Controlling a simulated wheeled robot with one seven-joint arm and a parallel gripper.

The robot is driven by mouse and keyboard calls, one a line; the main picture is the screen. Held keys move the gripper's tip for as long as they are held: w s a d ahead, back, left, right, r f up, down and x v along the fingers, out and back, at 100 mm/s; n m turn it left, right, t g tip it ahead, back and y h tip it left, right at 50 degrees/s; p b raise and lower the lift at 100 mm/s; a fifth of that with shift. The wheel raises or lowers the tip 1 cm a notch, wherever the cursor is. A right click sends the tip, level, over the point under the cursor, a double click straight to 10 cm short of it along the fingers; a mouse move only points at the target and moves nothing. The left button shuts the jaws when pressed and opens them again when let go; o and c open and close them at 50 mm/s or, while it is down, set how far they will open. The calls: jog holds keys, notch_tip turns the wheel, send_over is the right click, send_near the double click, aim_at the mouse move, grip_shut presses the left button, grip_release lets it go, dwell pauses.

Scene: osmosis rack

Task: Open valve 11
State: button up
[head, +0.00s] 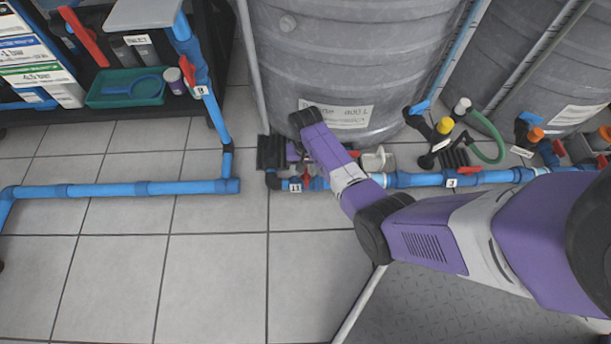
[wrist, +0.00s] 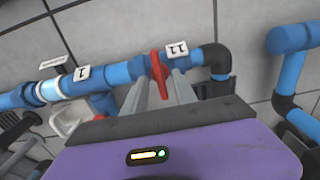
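Valve 11's red handle (wrist: 157,68) is in the middle of the wrist view. It stands across the blue pipe, beside the white tag marked 11 (wrist: 177,48). In the head view the tag (head: 295,184) is on the pipe at the foot of the grey tank, with a bit of red handle (head: 307,181) to its right. My gripper (wrist: 161,83) is open, with one finger on each side of the handle and small gaps showing. Whether either finger touches it I cannot tell. In the head view my arm hides the fingertips.
A grey tank (head: 350,60) stands right behind the valve. Another tag (wrist: 82,73) marks the same pipe to the left in the wrist view. A blue floor pipe (head: 120,189) ends left of valve 11. A shelf with a green tray (head: 125,88) is at left. Open tiled floor lies in front.

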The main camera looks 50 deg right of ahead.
jog(key=shift+f+b, duration=0.5)
jog(key=shift+f, duration=0.65)
grip_shut()
